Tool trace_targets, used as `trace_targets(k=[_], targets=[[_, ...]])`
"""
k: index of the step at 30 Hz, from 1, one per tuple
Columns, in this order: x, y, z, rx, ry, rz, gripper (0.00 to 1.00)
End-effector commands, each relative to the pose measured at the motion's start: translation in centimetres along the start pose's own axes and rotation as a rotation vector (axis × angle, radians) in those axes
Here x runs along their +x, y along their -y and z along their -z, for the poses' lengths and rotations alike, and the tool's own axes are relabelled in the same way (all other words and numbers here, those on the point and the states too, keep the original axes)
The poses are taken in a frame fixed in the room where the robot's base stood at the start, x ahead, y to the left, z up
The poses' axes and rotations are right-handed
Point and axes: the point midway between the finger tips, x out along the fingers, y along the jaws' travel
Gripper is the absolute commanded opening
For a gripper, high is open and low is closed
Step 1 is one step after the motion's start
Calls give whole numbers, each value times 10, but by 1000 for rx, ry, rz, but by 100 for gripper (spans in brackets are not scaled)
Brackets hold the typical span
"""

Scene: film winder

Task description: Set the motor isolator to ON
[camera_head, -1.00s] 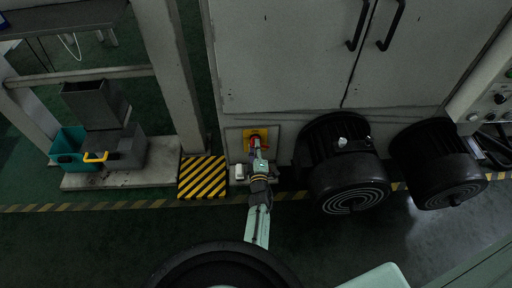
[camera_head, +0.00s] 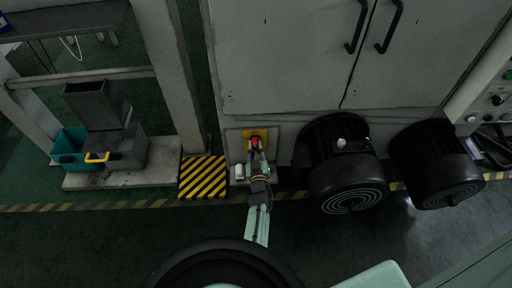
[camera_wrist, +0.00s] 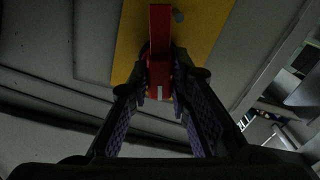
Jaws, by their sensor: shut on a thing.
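The motor isolator is a red handle (camera_wrist: 160,45) on a yellow plate (camera_wrist: 204,24), low on the front of the grey cabinet. In the wrist view the handle points along the picture's vertical. In the head view the red handle (camera_head: 255,141) and the yellow plate (camera_head: 262,133) show just beyond my gripper (camera_head: 257,157). In the wrist view both fingers of my gripper (camera_wrist: 161,88) are shut on the lower end of the red handle, one on each side. The fingers partly hide the handle's base.
Two black motors (camera_head: 345,170) stand right of the isolator. A yellow-and-black striped block (camera_head: 203,177) and a grey post (camera_head: 172,70) are further left. The dark floor in front is clear.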

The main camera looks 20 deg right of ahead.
Motion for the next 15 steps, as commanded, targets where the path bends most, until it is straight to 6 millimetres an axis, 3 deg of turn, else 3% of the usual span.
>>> trace_targets(k=[15], targets=[[1,-1,1,281,-1,0,0]])
